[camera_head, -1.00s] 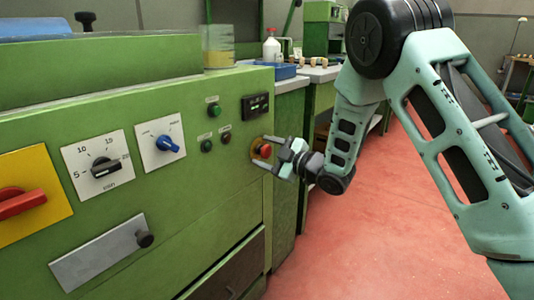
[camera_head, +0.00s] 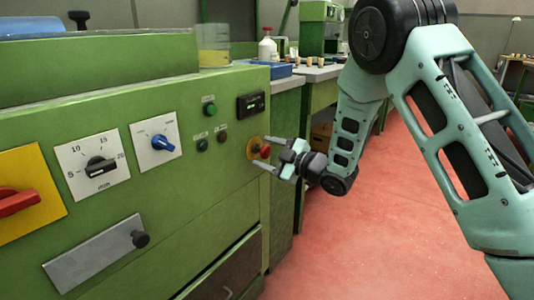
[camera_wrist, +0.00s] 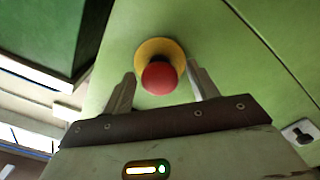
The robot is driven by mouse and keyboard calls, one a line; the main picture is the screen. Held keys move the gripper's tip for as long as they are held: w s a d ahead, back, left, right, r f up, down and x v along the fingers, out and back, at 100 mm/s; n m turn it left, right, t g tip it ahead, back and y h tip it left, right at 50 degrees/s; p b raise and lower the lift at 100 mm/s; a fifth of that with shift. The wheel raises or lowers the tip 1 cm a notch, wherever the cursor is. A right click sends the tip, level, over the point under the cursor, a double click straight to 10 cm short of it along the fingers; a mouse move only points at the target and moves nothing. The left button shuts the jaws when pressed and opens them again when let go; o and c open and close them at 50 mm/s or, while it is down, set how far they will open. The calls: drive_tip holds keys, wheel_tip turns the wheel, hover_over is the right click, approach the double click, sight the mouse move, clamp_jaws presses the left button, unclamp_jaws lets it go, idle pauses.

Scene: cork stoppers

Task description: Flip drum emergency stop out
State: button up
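The emergency stop is a red mushroom button (camera_head: 265,151) on a yellow round plate (camera_head: 252,148), on the right part of the green machine front. In the wrist view the red button (camera_wrist: 159,77) sits in front of its yellow plate (camera_wrist: 160,48). My gripper (camera_head: 266,154) is at the button with its fingers pointing at the panel. In the wrist view my gripper (camera_wrist: 161,88) is open, one finger on each side of the button. Gaps show between the fingers and the button, so it is not gripped.
Left of the button are a green button (camera_head: 210,109), two small dark buttons, a black display (camera_head: 251,105), a blue knob (camera_head: 162,142), a black dial (camera_head: 100,166) and a red switch on a yellow plate (camera_head: 30,215). Red floor (camera_head: 350,240) lies open to the right.

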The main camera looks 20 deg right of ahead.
drive_tip(key=p+v, duration=0.2)
drive_tip(key=v, duration=1.5)
drive_tip(key=shift+s, duration=0.15)
